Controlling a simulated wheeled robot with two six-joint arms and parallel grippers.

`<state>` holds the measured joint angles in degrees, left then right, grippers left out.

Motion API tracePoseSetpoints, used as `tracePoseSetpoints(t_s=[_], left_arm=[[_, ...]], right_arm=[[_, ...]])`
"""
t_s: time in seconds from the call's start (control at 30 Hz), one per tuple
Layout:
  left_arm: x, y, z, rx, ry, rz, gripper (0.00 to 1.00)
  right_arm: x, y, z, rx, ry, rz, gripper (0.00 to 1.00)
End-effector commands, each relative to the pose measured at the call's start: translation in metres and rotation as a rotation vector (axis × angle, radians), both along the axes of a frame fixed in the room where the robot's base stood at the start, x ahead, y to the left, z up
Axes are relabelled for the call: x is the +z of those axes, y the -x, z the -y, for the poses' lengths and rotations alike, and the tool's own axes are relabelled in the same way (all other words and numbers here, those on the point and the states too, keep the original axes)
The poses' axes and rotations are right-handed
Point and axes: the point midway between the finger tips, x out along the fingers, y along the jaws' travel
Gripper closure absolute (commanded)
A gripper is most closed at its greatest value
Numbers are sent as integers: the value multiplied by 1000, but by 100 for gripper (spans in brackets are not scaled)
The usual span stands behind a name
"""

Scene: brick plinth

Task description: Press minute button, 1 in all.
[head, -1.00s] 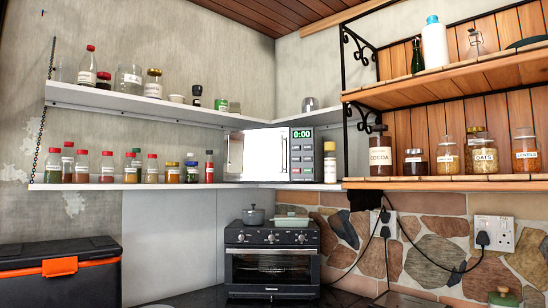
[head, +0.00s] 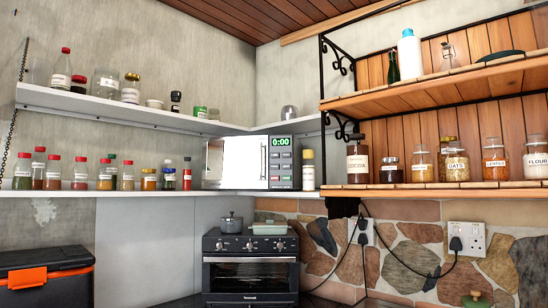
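A white microwave (head: 238,162) stands on the lower white corner shelf. Below the display are rows of small grey buttons, then a green and a red button near the bottom. The labels are too small to read, so I cannot tell which one is the minute button. Neither of my grippers is in view.
A black toaster oven (head: 250,262) sits below. A wooden shelf (head: 450,191) with jars is at right.

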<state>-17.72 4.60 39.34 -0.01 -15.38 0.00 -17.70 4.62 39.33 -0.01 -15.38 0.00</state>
Motion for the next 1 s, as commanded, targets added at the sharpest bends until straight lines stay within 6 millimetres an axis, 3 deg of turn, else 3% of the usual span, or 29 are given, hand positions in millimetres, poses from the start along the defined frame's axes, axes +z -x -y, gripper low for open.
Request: tracePoseSetpoints(t_s=[0.03, 0.2, 1.0], left_arm=[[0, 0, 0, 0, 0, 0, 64], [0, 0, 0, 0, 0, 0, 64], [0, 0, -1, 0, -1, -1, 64]], right_arm=[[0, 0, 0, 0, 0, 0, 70], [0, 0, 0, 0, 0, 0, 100], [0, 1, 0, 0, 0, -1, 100]])
